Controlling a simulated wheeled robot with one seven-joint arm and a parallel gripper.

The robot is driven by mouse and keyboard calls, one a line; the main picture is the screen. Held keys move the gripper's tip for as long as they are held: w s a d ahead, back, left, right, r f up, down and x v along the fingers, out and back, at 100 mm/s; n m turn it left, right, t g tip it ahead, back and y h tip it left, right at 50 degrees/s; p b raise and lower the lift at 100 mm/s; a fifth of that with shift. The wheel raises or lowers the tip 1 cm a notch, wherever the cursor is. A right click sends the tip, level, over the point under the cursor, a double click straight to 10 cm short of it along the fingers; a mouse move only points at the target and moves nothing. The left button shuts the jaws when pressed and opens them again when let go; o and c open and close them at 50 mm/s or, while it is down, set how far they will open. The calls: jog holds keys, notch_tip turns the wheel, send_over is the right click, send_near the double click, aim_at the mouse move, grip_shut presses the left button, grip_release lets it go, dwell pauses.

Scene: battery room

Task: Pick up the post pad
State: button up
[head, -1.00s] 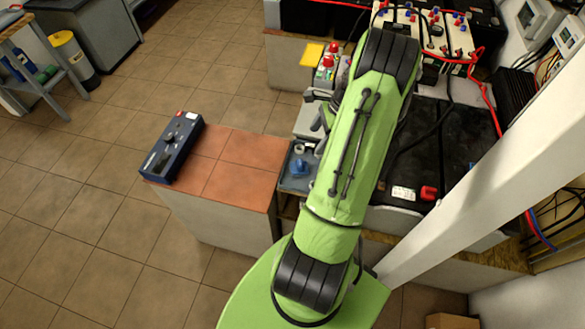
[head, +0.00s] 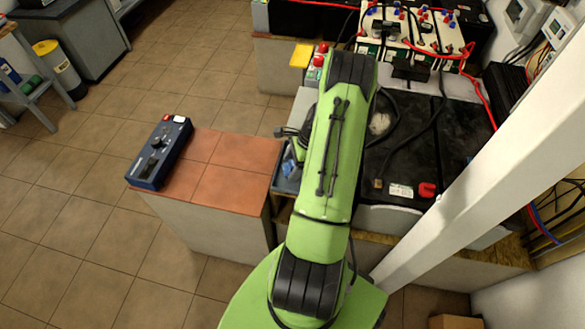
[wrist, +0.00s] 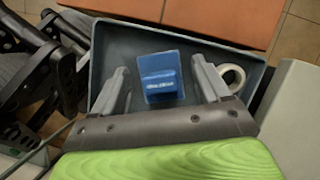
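The post pad, which I take to be the blue block with a raised grip (wrist: 160,78), lies in a grey tray (wrist: 100,45) in the wrist view. In the head view a bit of blue (head: 288,169) shows beside my arm, in the tray. My gripper (wrist: 159,68) is open, with one grey finger on each side of the blue block and a gap on both sides. It holds nothing. In the head view my green arm hides most of the gripper and the tray.
A white tape roll (wrist: 232,76) lies in the tray just right of the right finger. A tiled block (head: 225,175) with a blue control box (head: 160,152) on it stands left of the tray. Black batteries (head: 430,140) and cables lie to the right. A white post (head: 470,180) rises at the right.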

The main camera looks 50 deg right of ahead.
aim_at(292, 163)
jog(key=c, duration=1.1)
jog(key=shift+o, duration=0.2)
notch_tip(292, 163, up, 10)
jog(key=p, duration=0.3)
jog(key=shift+r, duration=0.1)
jog(key=shift+w+a, duration=0.1)
jog(key=w+a+n+g+h+p, duration=0.1)
jog(key=w+a+n, duration=0.5)
jog(key=a+n, duration=0.7)
jog(key=w+a+n+g+h+p, duration=0.2)
jog(key=w+a+n+g+p, duration=0.2)
jog(key=a+n, duration=0.9)
jog(key=w+a+g, duration=0.2)
jog(key=a, duration=0.2)
jog(key=shift+w+a+n+g, duration=0.3)
jog(key=shift+w+a+n, duration=0.05)
jog(key=shift+w+n, duration=0.05)
